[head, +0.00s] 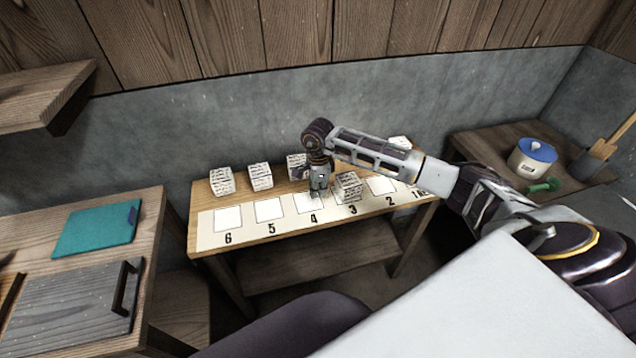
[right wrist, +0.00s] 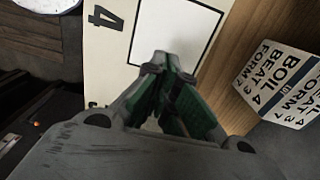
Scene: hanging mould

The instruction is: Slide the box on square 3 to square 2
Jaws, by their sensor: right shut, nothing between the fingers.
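A white box with black lettering (head: 348,187) sits on square 3 of the white numbered strip (head: 244,236). Square 2 (head: 381,186) shows bare to its right. My right gripper (head: 318,192) points down over square 4, just left of the box; I cannot tell whether they touch. Its fingers are shut and empty. In the right wrist view the closed green-padded fingers (right wrist: 166,75) are at the edge of square 4 (right wrist: 178,30). The box on square 3 is not clearly visible there. My left gripper is out of view.
Several lettered boxes stand along the back of the wooden table (head: 241,197), including one at left (head: 221,180) and one beside it (head: 260,175). A lettered box (right wrist: 278,85) is right of my fingers in the wrist view. The grey wall (head: 220,125) is behind.

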